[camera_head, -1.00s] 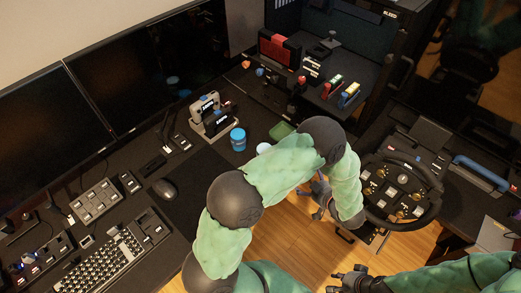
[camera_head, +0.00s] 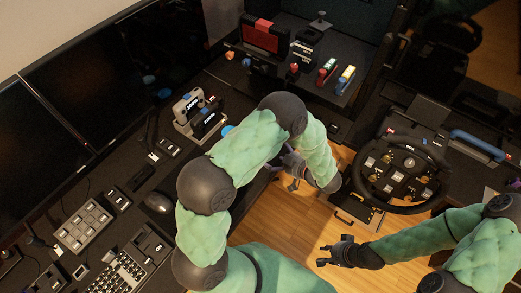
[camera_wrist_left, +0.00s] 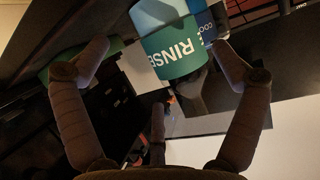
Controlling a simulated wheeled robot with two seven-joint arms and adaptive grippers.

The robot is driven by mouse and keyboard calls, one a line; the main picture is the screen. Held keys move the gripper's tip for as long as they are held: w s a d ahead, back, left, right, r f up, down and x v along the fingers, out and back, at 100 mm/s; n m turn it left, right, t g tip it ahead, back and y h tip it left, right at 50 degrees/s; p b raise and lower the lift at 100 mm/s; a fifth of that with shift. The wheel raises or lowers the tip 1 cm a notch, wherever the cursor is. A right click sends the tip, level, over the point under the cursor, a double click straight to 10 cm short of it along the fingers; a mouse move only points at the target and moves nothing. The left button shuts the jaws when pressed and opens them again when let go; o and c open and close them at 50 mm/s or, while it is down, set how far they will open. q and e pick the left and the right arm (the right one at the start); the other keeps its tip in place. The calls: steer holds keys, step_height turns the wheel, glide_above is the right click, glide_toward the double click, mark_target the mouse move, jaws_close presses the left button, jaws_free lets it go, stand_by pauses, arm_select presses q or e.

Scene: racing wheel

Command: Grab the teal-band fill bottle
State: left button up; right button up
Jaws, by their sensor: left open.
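In the left wrist view a bottle with a light blue part and a teal band (camera_wrist_left: 173,52) reading "RINSE" stands out ahead, between and beyond my fingertips. My left gripper (camera_wrist_left: 150,60) is open and empty, its fingers apart on either side and not touching the bottle. In the head view my left gripper (camera_head: 290,165) hangs at the desk's edge, partly behind my own arm. A blue round top (camera_head: 227,131) shows just behind that arm; I cannot tell if it is the same bottle. My right gripper (camera_head: 335,252) is open and empty above the wooden floor.
A blue-labelled thing reading "COO" (camera_wrist_left: 205,26) sits right behind the teal band. A caddy with white and black containers (camera_head: 197,116) stands on the desk. The racing wheel (camera_head: 400,173) is at right. A green edge (camera_wrist_left: 105,50) shows at left in the wrist view.

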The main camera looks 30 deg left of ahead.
arm_select(q)
steer(key=b+x, duration=0.2)
steer(key=x, duration=0.3)
steer(key=shift+a+r, duration=0.1)
steer(key=shift+r, duration=0.1)
steer(key=c, duration=1.1)
